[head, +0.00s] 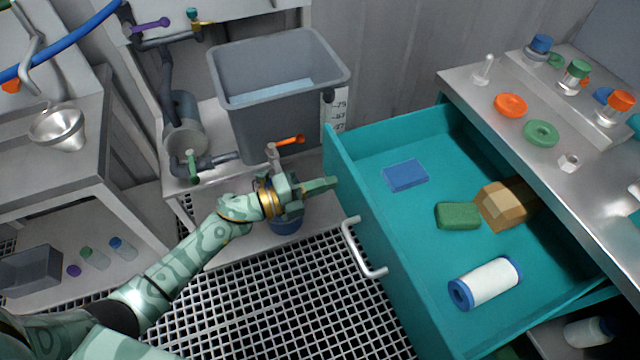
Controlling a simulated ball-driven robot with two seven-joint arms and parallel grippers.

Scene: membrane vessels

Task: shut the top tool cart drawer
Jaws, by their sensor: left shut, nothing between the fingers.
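The top tool cart drawer (385,232) is teal and stands pulled far out from under the metal cart top (465,92). Its silver handle (360,250) is on the front panel, facing left. Inside lie a blue block (405,175), a green block (458,215), a tan faceted piece (505,203) and a white roll with blue ends (485,283). My left gripper (330,184) is shut and empty, with its fingertips close to the drawer front above the handle. I cannot tell whether they touch it. My right gripper is not in view.
A grey tank (280,120) with water stands behind my left gripper, beside pipes and an orange-handled valve (290,141). A bench with a metal funnel (60,128) is at left. The grated floor (290,300) before the drawer is clear. Rings and capped bottles sit on the cart top.

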